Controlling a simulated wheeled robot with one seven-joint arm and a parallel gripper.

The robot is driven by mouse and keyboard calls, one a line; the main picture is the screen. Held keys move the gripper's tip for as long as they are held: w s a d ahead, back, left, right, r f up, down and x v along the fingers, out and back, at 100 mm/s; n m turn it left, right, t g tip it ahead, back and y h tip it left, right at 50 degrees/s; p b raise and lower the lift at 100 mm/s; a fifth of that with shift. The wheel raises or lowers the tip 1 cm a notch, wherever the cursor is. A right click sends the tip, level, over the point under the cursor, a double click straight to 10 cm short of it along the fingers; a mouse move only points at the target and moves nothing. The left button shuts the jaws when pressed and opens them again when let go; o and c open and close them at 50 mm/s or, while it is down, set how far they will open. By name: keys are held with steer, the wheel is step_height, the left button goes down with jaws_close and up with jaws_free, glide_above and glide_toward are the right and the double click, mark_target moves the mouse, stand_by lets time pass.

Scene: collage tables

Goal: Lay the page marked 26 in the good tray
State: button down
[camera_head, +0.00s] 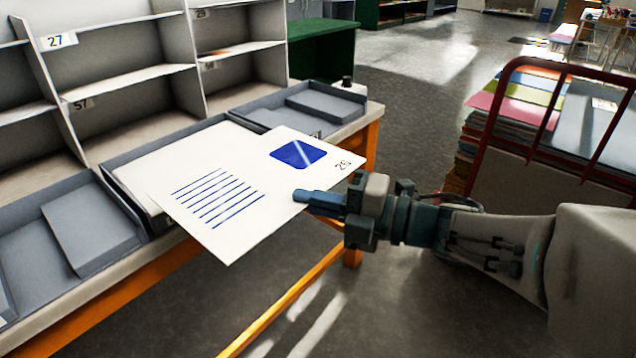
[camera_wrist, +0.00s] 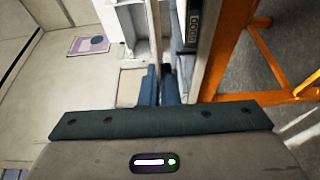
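The page marked 26 (camera_head: 225,170) is white with a blue square, blue lines and the number near its right corner. My gripper (camera_head: 302,197) is shut on its near right edge and holds it out over the table's front edge. In the wrist view my gripper's fingers (camera_wrist: 160,85) are close together, with the page seen nearly edge-on. A middle tray (camera_head: 125,172) lies behind and partly under the page in the picture, its inside mostly hidden. A right tray (camera_head: 330,103) and a left tray (camera_head: 90,225) are grey. I cannot read which tray is the good one.
Grey pigeonhole shelves (camera_head: 130,60) with number labels stand at the back of the table. The table has an orange frame (camera_head: 160,270). A red-railed cart (camera_head: 490,120) with stacked coloured sheets stands at the right. Floor between table and cart is open.

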mark_target(242, 159)
steer(key=w+a, duration=0.4)
steer(key=w+a+p, duration=0.1)
steer(key=w+a, duration=0.3)
steer(key=a, duration=0.1)
steer(key=w+a, duration=0.4)
steer(key=a, duration=0.1)
steer(key=shift+w+a, duration=0.1)
steer(key=shift+a, duration=0.1)
step_height(242, 159, down, 3)
steer(key=b, duration=0.2)
steer(key=shift+r+b, duration=0.1)
steer(key=shift+b, duration=0.2)
steer(key=shift+f+b, duration=0.8)
steer(key=shift+b, duration=0.05)
steer(key=c, duration=1.6)
jaws_free()
steer(key=p+v, duration=0.2)
steer(key=v, duration=1.2)
steer(key=shift+p, duration=0.4)
